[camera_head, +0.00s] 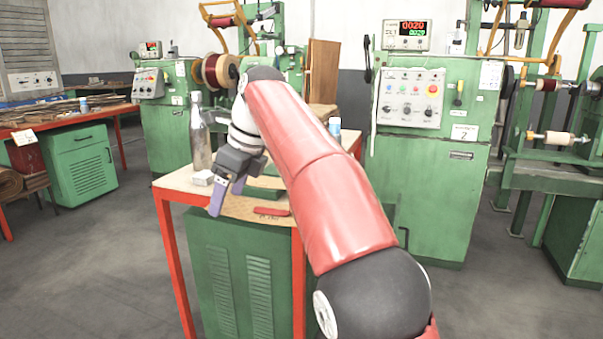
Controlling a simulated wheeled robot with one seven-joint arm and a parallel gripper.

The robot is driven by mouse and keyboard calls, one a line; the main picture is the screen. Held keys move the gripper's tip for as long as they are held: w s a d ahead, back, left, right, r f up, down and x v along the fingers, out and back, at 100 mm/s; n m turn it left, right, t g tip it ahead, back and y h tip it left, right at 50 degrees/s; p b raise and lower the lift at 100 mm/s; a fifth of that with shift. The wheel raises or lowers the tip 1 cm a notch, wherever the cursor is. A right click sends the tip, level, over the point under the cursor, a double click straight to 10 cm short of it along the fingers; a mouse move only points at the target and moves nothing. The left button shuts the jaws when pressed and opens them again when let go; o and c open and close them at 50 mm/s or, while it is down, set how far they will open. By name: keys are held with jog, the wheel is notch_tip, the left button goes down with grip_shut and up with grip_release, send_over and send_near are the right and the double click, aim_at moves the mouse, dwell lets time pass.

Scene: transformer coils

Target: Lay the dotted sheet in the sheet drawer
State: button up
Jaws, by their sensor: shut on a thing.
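My gripper (229,197) points down over the front of a small workbench (177,180), with its purplish fingers low above the top. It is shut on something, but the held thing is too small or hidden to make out. A tan, flat area (243,208) lies at the bench's front edge just below and right of the fingers. I cannot tell whether it is a sheet, and no dots can be made out. No open drawer is visible; a green louvred cabinet (240,270) stands under the bench. My arm hides much of the bench's right side.
A red-handled tool (271,211) lies at the bench's front edge. A bottle (199,140) and a small white block (203,178) stand left of my gripper. Green winding machines (435,165) stand behind. Open floor (115,250) lies to the left.

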jog(key=s+d+f+n+g+h, duration=0.1)
jog(key=d+f+n, duration=0.6)
jog(key=f, duration=0.9)
jog(key=s+d+f+n+g+h, duration=0.1)
jog(key=s+d+f+n+g, duration=0.1)
jog(key=d+f+n, duration=0.5)
jog(key=s+d+f+n+g+h, duration=0.2)
jog(key=d+f+n, duration=0.5)
jog(key=d+f, duration=0.8)
notch_tip(320, 180, down, 10)
jog(key=shift+s+r+g, duration=0.15)
jog(key=shift+s+g, duration=0.1)
jog(key=shift+g, duration=0.15)
jog(key=shift+d+r, duration=0.1)
jog(key=shift+d, duration=0.05)
